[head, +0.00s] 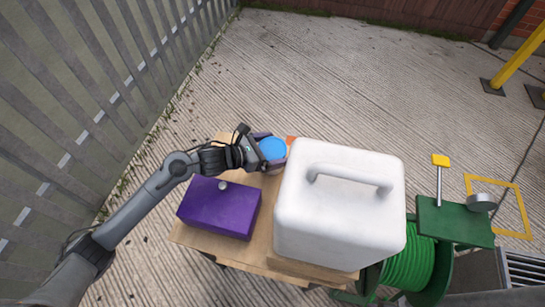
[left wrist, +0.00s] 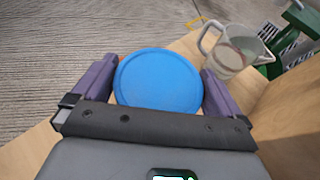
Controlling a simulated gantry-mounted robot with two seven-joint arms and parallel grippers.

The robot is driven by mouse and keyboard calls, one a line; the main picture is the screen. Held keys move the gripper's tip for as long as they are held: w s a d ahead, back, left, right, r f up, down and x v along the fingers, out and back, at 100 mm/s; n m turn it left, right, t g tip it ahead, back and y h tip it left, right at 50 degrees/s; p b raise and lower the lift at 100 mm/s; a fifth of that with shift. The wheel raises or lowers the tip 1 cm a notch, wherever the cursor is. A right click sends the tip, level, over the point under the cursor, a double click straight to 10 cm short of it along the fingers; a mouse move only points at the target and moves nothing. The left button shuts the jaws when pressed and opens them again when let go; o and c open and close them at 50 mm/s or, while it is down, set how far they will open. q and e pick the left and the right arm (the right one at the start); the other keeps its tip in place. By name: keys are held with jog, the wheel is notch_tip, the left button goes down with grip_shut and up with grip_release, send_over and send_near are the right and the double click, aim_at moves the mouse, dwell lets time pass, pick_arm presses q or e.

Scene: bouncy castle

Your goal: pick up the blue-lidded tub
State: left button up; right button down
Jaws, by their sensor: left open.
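The blue-lidded tub (head: 272,149) stands on the wooden table at its far edge, just left of the big white container. Only its round blue lid shows clearly. My left gripper (head: 268,150) is open at the tub. In the left wrist view the blue lid (left wrist: 158,80) lies between the two purple fingers of the gripper (left wrist: 160,88), one on each side. The lower part of the tub is hidden by the lid and my gripper. My right gripper is in neither view.
A purple box (head: 220,208) lies nearer on the wooden table (head: 190,236). A white container with a handle (head: 340,205) stands close right. The left wrist view shows a pale jug (left wrist: 228,50) just right of the tub. A green hose reel (head: 410,262) stands beyond the table's right.

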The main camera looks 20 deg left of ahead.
pick_arm(q)
jog(key=c, duration=0.8)
jog(key=shift+c, duration=0.4)
